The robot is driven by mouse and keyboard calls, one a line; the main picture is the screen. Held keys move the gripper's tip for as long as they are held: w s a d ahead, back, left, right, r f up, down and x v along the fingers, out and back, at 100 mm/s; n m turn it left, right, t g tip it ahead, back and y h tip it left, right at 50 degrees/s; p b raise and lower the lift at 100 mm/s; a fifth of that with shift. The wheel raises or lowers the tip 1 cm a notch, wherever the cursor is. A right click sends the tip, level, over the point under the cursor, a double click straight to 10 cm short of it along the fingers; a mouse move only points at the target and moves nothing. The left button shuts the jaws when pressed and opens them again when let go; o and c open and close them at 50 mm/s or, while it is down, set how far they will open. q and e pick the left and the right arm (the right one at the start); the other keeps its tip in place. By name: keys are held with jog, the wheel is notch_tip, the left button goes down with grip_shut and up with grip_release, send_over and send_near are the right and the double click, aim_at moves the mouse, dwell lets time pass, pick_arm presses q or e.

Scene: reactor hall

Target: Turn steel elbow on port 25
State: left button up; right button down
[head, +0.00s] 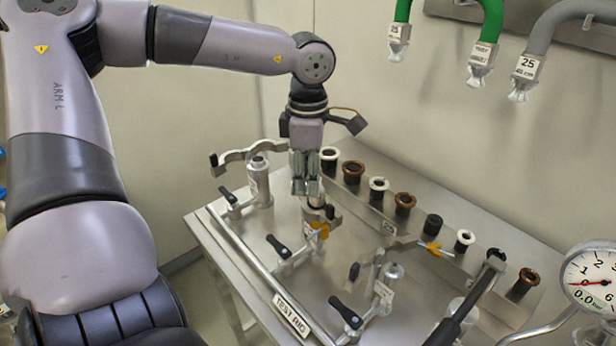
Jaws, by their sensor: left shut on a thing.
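My left gripper (306,190) comes down from above onto the middle port of the steel test rig and is shut on a fitting there. I take this fitting to be the steel elbow (332,214); only a small part with a dark opening shows, at the right of the fingers. The fingers hide most of it, and I cannot read a port number beside it. A grey hose (552,38) with a tag marked 25 hangs at the upper right. My right gripper is not in view.
Steel posts stand on the rig at left (259,182) and front right (392,275). Black-handled levers (347,313) line the front rail. A row of dark, brown and white-rimmed sockets (404,204) runs along the back. A pressure gauge (591,281) stands at the right; green hoses (489,20) hang above.

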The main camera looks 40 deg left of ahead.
pick_arm(q)
jog(key=shift+m, duration=0.4)
jog(key=shift+w+a, duration=0.1)
jog(key=shift+w+m, duration=0.15)
jog(key=shift+m, duration=1.15)
jog(key=shift+w+a+m, duration=0.1)
jog(key=shift+w+m, duration=0.1)
jog(key=shift+m, duration=1.1)
jog(key=shift+w+m, duration=0.15)
jog(key=shift+m, duration=0.85)
jog(key=o, duration=0.9)
jog(key=shift+o, duration=0.2)
